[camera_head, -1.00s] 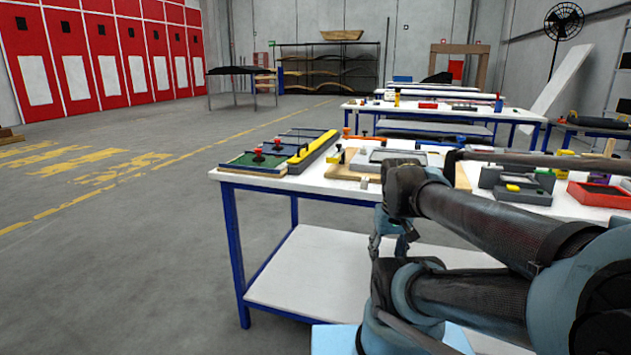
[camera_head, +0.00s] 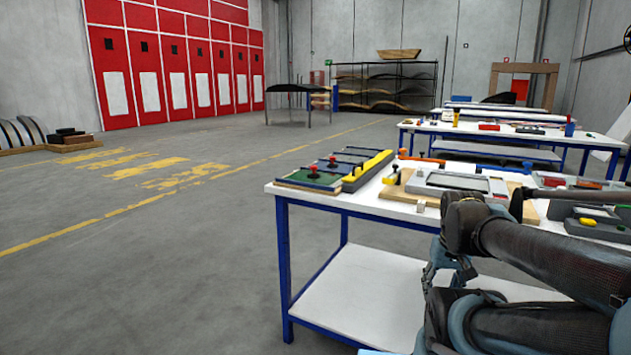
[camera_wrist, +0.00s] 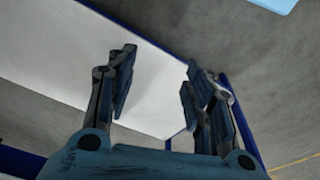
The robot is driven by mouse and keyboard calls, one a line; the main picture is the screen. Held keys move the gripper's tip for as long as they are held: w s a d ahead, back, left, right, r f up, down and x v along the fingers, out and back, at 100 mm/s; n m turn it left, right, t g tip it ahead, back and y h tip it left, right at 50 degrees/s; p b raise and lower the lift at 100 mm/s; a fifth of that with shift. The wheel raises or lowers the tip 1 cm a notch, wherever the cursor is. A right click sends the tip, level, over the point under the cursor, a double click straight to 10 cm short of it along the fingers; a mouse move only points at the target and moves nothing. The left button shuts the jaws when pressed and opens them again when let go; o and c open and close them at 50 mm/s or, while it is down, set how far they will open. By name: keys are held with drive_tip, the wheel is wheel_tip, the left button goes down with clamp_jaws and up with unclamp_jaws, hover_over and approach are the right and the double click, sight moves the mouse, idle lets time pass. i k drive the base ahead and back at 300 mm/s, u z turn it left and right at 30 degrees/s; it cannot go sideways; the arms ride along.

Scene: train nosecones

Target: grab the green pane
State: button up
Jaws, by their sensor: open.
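The green pane (camera_head: 311,177) is a flat panel with a dark rim, lying at the near left corner of the white table. A red-knobbed handle (camera_head: 313,170) stands on it. My gripper (camera_head: 450,277) is in front of the table, lower than its top and to the right of the pane, well apart from it. In the wrist view my gripper (camera_wrist: 160,88) is open and empty, with the white lower shelf (camera_wrist: 160,60) behind its fingers. The pane does not show in the wrist view.
The white table (camera_head: 385,208) has blue legs. A yellow-edged tray (camera_head: 370,172) sits beside the pane, and a wooden board with a grey frame (camera_head: 455,183) lies to the right. Another table (camera_head: 500,132) stands behind.

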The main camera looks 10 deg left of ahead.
sight(313, 176)
drive_tip(key=z, duration=1.55)
drive_tip(key=k, duration=1.3)
drive_tip(key=u, duration=1.15)
drive_tip(key=i, duration=1.05)
drive_tip(key=z, duration=0.05)
